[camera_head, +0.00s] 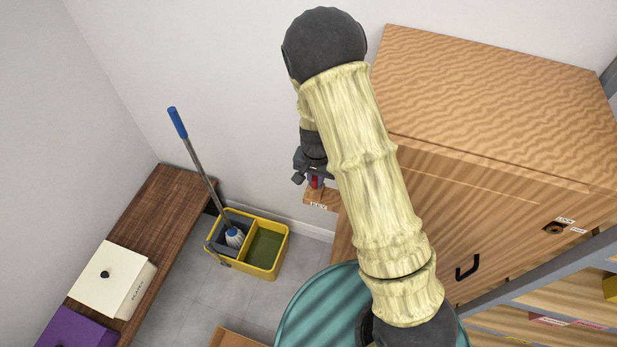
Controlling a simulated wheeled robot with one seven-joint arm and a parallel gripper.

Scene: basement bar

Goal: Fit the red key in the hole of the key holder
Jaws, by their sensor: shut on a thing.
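My gripper (314,176) is near the wall, left of the wooden cabinet, partly hidden behind my own arm. It is shut on the red key (316,183), of which only a small red part shows just below the fingers. The key holder (308,197) is a small wooden piece with a white label, directly below the key in the picture. Its hole is not visible. I cannot tell whether the key touches the holder or is in the hole.
A wooden cabinet (500,100) with a black handle (467,268) stands on the right. A teal round surface (310,310) is at the bottom. A yellow mop bucket (262,272) stands on the floor. A dark wooden bench (172,215) with a cream box (112,280) is at left.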

